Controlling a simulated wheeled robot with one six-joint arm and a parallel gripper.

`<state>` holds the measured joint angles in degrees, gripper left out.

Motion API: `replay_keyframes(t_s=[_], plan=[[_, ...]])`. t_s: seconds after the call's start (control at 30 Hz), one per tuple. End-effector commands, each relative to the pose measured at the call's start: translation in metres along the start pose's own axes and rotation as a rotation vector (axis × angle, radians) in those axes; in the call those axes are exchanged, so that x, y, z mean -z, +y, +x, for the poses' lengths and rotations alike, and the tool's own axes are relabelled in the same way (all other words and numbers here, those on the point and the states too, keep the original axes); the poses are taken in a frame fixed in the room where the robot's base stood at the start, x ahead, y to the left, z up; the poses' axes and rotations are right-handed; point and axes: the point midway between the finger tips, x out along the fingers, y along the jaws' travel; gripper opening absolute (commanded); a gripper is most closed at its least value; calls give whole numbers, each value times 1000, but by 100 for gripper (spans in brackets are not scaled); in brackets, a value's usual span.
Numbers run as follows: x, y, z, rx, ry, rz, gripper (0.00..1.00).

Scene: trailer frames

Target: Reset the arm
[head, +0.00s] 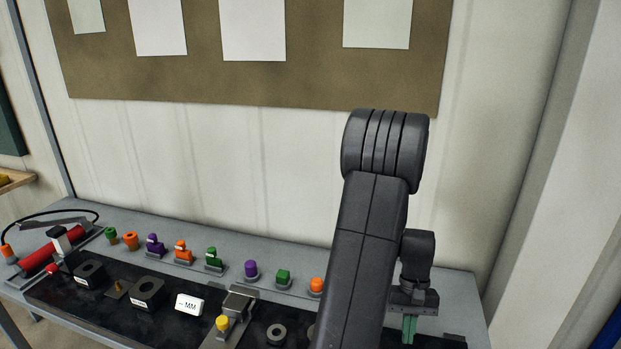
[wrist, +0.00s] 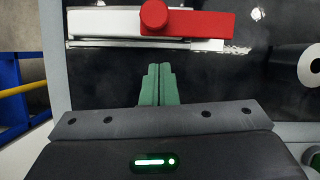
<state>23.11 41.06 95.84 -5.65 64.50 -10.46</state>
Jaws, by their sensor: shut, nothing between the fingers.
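My arm (head: 365,250) rises in front of the bench at the right of the head view, bends at its top, and its wrist hangs down on the right side. My gripper (head: 409,328) points down over the right end of the bench. In the wrist view its green fingers (wrist: 158,85) are together with nothing between them. A red and white device (wrist: 200,22) lies ahead of the fingertips, apart from them. My arm hides part of the bench in the head view.
The grey bench (head: 130,223) carries a black mat (head: 62,296). Several coloured pieces, such as a purple one (head: 251,269), stand in a row along its back. Black blocks (head: 149,291) and a yellow-knobbed clamp (head: 222,323) stand nearer. A pale wall (head: 220,150) is behind.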

Motion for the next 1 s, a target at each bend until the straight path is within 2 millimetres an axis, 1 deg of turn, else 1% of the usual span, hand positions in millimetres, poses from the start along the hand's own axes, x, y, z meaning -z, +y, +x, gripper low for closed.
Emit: replay_keyframes(t_s=[0.2,0.47,0.8,1.0], plan=[[18,-20,-8,-104,0,-259,0],[32,-47,-14,-227,0,-566,0],[38,-84,-15,-377,1,-938,0],[36,-95,-15,-424,0,-1059,0]])
